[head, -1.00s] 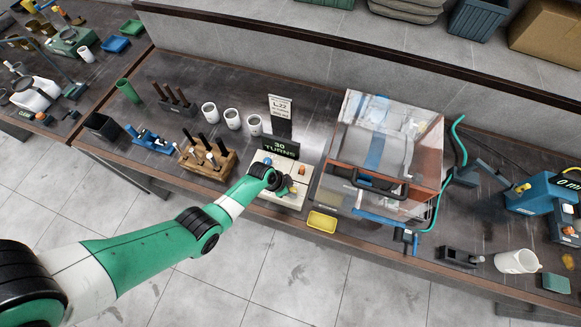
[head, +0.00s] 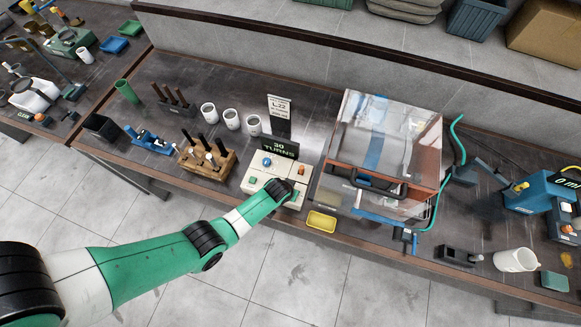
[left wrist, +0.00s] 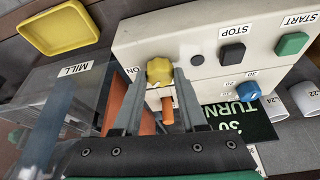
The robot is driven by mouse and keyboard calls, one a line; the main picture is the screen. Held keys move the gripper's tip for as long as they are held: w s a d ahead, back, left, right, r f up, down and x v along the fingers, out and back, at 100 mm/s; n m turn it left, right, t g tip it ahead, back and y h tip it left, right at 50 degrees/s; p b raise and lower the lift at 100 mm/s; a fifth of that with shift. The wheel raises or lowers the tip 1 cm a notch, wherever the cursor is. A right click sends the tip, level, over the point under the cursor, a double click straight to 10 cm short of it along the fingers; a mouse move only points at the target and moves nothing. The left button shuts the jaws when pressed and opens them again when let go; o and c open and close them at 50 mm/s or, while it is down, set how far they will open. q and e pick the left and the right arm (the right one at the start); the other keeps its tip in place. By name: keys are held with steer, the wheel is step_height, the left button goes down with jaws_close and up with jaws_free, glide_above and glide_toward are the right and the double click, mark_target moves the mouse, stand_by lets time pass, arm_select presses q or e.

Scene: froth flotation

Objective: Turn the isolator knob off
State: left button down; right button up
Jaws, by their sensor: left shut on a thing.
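My left gripper (head: 286,191) is at the box's front right corner. In the left wrist view its two fingers (left wrist: 158,90) are shut on the yellow knob, one on either side. The black STOP button (left wrist: 232,54), green START button (left wrist: 292,44) and blue dial (left wrist: 248,91) are apart from the fingers. My right gripper is not in view.
The clear-walled mill cabinet (head: 385,150) stands close to the right of the box. A yellow tray (head: 321,222) lies at the bench's front edge. A wooden tool rack (head: 207,160) and white cups (head: 231,119) stand to the left. An orange peg (left wrist: 167,108) shows between the fingers.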

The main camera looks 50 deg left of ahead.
arm_select(q)
steer(key=shift+d+n+y, duration=0.1)
steer(key=shift+n+y, duration=0.2)
steer(key=shift+n, duration=0.7)
steer(key=n+g, duration=0.1)
steer(key=n, duration=0.1)
steer(key=shift+w+n+y, duration=0.1)
steer(key=shift+n+y, duration=0.2)
steer(key=shift+y, duration=0.1)
steer(key=shift+d+f+n+g+y, duration=0.1)
steer(key=shift+n+g+y, duration=0.35)
steer(key=shift+n, duration=1.25)
steer(key=shift+c, duration=2.2)
jaws_free()
